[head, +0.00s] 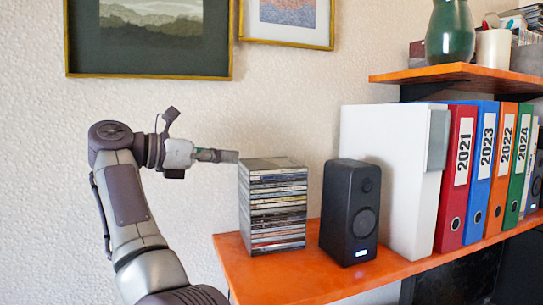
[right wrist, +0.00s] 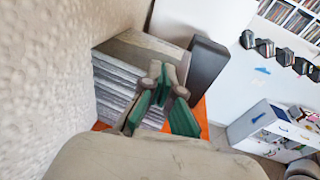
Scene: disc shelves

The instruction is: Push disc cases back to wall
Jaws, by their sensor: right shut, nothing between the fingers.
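A tall stack of disc cases (head: 273,207) stands upright near the left end of the orange shelf (head: 290,279). Its edges look slightly uneven in the head view. The stack also shows in the right wrist view (right wrist: 120,75), with the wall close on its left. My right gripper (head: 234,156) is shut and empty, level with the top of the stack at its left side. Its fingertips (right wrist: 164,80) appear in front of the stack in the right wrist view; I cannot tell whether they touch it. My left gripper is not in view.
A black speaker (head: 350,211) stands just right of the stack. Further right are a white box (head: 380,165) and a row of coloured binders (head: 457,178). A framed picture (head: 150,37) hangs on the textured wall above my arm. An upper shelf (head: 460,76) is at the right.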

